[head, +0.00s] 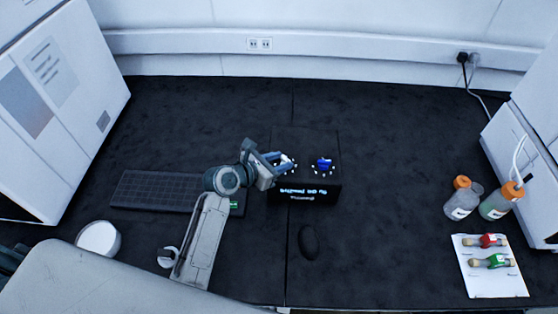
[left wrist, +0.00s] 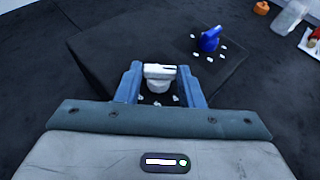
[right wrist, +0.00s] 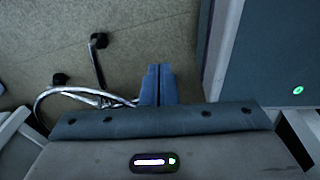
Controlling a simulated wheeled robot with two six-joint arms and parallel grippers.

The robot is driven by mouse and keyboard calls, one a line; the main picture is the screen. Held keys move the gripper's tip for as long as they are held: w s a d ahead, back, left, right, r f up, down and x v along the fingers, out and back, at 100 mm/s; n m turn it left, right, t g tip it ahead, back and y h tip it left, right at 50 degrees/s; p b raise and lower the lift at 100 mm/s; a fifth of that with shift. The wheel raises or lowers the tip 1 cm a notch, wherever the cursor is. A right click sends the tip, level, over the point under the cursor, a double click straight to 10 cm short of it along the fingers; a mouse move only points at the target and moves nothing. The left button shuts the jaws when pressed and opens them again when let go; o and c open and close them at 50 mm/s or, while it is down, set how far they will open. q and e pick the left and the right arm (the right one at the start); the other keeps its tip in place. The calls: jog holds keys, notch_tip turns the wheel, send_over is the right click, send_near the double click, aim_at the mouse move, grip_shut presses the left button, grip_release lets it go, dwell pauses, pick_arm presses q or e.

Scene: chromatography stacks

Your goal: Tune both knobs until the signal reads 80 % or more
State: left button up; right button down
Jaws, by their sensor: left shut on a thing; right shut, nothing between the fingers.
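A dark box (head: 305,143) with a display on its front face (head: 304,192) stands mid-bench. My left gripper (head: 282,160) is shut on the white knob (left wrist: 159,73) on the box's left, one finger on each side. My right gripper (right wrist: 158,84) is shut and empty, away from the bench above the floor.
A keyboard (head: 150,189) lies left of the box, and a mouse (head: 309,241) in front. Orange-capped bottles (head: 462,200) and a white tray (head: 488,278) with red and green items are at right. A white cup (head: 98,238) stands at left. Bench behind the box is clear.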

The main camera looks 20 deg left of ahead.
pick_arm(q)
jog(key=shift+w+a+r+m+g+h+p, duration=0.1)
jog(key=shift+m+g+h+p, duration=0.2)
jog(key=shift+m+h, duration=0.1)
jog(key=shift+w+a+r+m+g+h+p, duration=0.1)
jog(key=shift+m+g+h+p, duration=0.2)
jog(key=shift+m+h, duration=0.1)
jog(key=shift+w+a+m+g+h+p, duration=0.1)
jog(key=shift+m+g+h+p, duration=0.2)
jog(key=shift+m+g+h, duration=0.25)
jog(key=shift+w+a+m+g+h+p, duration=0.1)
jog(key=shift+m+g+h+p, duration=0.2)
jog(key=shift+m+g+h, duration=0.25)
jog(key=shift+w+a+f+m+g+h+p, duration=0.1)
jog(key=shift+w+m+g+h+p, duration=0.15)
jog(key=shift+m+g, duration=0.5)
jog(key=shift+d+m+g+h+p, duration=0.15)
jog(key=shift+m+g+h, duration=0.2)
jog(key=shift+m+g, duration=0.45)
jog(key=shift+w+a+f+m+g+h+p, duration=0.1)
jog(key=shift+w+a+m+g+h+p, duration=0.15)
jog(key=shift+m+g, duration=0.5)
jog(key=shift+s+d, duration=0.1)
jog(key=o, duration=1)
